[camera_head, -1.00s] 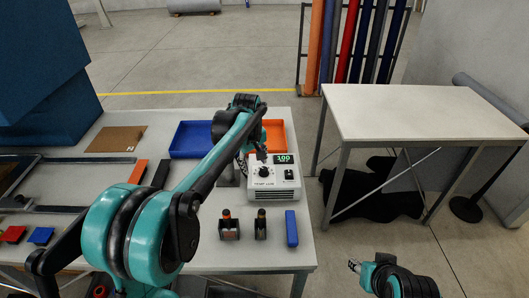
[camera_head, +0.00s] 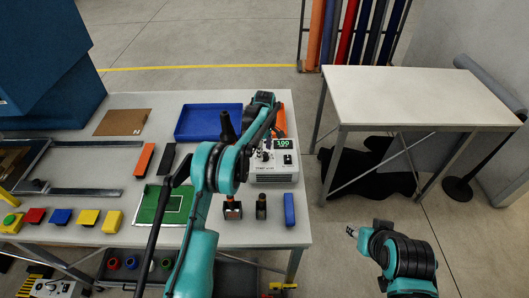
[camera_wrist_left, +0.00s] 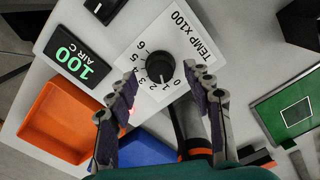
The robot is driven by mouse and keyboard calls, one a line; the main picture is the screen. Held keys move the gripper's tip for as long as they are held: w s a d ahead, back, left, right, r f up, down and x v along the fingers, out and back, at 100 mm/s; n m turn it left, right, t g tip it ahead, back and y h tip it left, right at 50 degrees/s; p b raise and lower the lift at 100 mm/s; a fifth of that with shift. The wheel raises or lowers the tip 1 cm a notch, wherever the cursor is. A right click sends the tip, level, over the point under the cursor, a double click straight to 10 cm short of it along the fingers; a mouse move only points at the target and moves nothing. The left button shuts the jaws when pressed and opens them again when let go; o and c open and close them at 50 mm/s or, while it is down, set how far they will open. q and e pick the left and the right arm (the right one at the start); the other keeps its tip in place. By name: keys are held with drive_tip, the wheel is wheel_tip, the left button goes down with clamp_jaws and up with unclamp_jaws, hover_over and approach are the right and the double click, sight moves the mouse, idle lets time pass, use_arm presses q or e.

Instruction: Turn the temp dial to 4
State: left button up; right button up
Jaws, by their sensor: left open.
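The temp dial (camera_wrist_left: 160,68) is a black round knob on a white panel marked "TEMP X100", with numbers 0 to 6 around it. Its white pointer mark seems to point near 1. The dial belongs to the white control box (camera_head: 274,178) on the table, whose green display (camera_wrist_left: 76,54) reads 100, "AIR C". In the left wrist view my left gripper (camera_wrist_left: 162,82) is open, its two fingers on either side below the dial, apart from it. In the head view my left arm partly hides the box. My right gripper (camera_head: 352,232) hangs over the floor at the lower right, away from the box.
A blue tray (camera_head: 205,119) and an orange tray (camera_wrist_left: 62,122) stand behind and beside the box. A green board (camera_head: 150,204) lies left of my arm. A bare table (camera_head: 415,95) is at the right.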

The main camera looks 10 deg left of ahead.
use_arm(q)
drive_tip(key=shift+f, duration=0.8)
drive_tip(key=c, duration=1.2)
drive_tip(key=shift+o, duration=0.2)
